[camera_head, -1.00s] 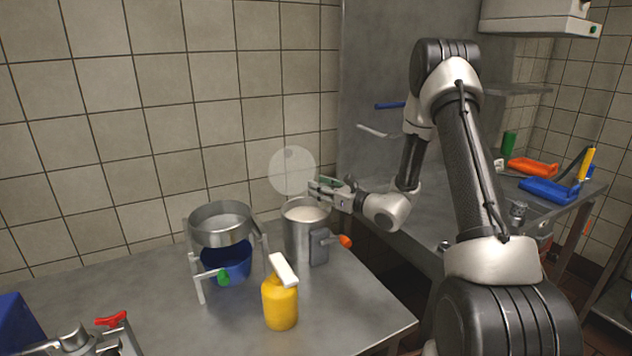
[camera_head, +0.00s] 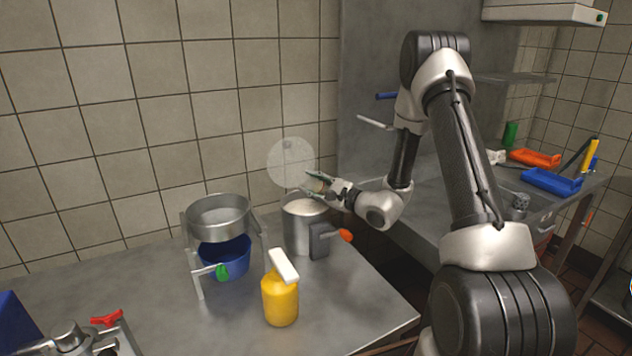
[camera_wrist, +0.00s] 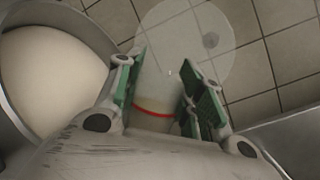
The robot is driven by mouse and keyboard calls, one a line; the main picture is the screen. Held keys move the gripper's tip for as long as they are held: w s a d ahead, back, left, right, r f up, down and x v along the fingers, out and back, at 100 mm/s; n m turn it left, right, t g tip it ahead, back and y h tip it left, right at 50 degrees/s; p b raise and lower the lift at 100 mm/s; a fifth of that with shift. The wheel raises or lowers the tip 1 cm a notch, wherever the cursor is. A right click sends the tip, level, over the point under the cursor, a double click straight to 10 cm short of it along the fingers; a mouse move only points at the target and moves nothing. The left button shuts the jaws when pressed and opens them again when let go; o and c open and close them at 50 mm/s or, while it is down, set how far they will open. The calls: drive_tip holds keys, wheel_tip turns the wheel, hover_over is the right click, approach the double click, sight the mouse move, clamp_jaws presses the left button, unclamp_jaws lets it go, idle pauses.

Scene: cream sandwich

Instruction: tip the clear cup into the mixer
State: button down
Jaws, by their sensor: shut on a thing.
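The clear cup (camera_head: 290,162) is a see-through round shape above the far side of the mixer, in front of the tiled wall. In the wrist view the cup (camera_wrist: 188,40) is see-through and narrows to a red band between the fingers. My gripper (camera_head: 317,184) is shut on it, with green-padded fingers on either side (camera_wrist: 168,85). The mixer (camera_head: 297,238) is a grey metal pot with pale contents and an orange knob, just below my gripper. Its open top (camera_wrist: 88,112) fills the left of the wrist view. I cannot tell whether anything is inside the cup.
A metal sieve on legs (camera_head: 219,219) with a blue bowl (camera_head: 226,257) beneath stands left of the mixer. A yellow bottle with a white top (camera_head: 280,300) stands in front. Orange (camera_head: 535,158) and blue (camera_head: 551,182) trays lie on the right counter.

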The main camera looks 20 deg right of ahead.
drive_tip(key=n, duration=0.1)
drive_tip(key=a+n, duration=0.1)
drive_tip(key=n, duration=0.1)
drive_tip(key=s+n, duration=0.1)
drive_tip(key=n, duration=0.1)
drive_tip(key=shift+a, duration=0.25)
drive_tip(key=n, duration=0.4)
drive_tip(key=a+n, duration=0.1)
drive_tip(key=n, duration=0.2)
drive_tip(key=shift+s+r, duration=0.15)
drive_tip(key=shift+s, duration=0.2)
idle(5.1)
